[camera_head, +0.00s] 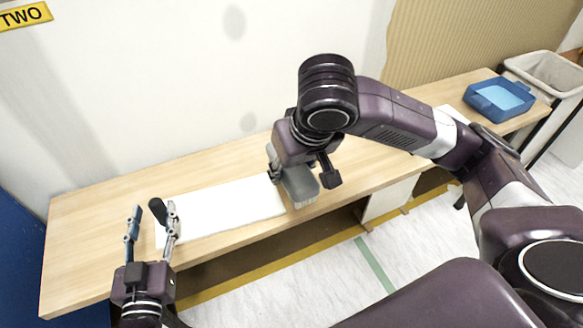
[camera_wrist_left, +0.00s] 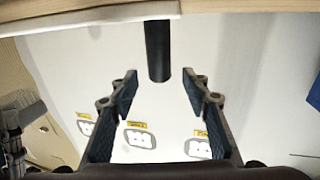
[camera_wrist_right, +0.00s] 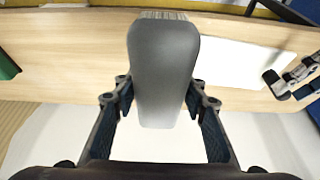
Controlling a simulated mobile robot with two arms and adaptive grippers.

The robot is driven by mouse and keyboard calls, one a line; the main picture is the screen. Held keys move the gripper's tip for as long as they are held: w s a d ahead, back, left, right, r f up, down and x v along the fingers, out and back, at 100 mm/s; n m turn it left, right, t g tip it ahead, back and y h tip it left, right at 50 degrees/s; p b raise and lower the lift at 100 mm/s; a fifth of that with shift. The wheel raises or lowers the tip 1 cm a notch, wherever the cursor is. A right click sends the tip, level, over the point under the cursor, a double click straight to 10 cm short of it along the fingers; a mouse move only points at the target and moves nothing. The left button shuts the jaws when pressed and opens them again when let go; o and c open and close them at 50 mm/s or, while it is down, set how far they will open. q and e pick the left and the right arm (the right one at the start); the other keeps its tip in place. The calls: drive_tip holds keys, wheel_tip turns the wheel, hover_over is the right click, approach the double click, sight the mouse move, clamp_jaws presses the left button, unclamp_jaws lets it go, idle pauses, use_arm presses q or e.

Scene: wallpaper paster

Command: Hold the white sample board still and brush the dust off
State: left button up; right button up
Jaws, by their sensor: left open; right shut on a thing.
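The white sample board (camera_head: 232,206) lies flat on the wooden table and also shows in the right wrist view (camera_wrist_right: 232,64). A dark handle (camera_head: 158,211) sticks out at its left end. In the left wrist view this handle (camera_wrist_left: 158,50) lies between the open fingers of my left gripper (camera_head: 152,216), with space on both sides. My right gripper (camera_wrist_right: 160,93) is shut on a grey brush (camera_wrist_right: 163,68) with pale bristles. The brush (camera_head: 299,186) is at the board's right end. I cannot tell whether its bristles touch the board. No dust can be made out.
The long wooden table (camera_head: 85,222) stands along a pale wall. A blue tray (camera_head: 499,98) is at its far right, beside a grey bin (camera_head: 548,72). A dark blue surface (camera_head: 18,245) is at the left. My right arm covers part of the table's right side.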

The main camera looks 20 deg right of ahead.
sight(155, 210)
use_arm(q)
drive_tip(key=shift+b+x, duration=0.45)
drive_tip(key=shift+x, duration=1.25)
use_arm(e)
drive_tip(key=shift+f, duration=0.6)
use_arm(q)
clamp_jaws()
unclamp_jaws()
use_arm(e)
drive_tip(key=shift+r, duration=0.1)
use_arm(q)
drive_tip(key=shift+p+v, duration=0.55)
drive_tip(key=shift+v, duration=0.35)
use_arm(e)
drive_tip(key=shift+r, duration=0.45)
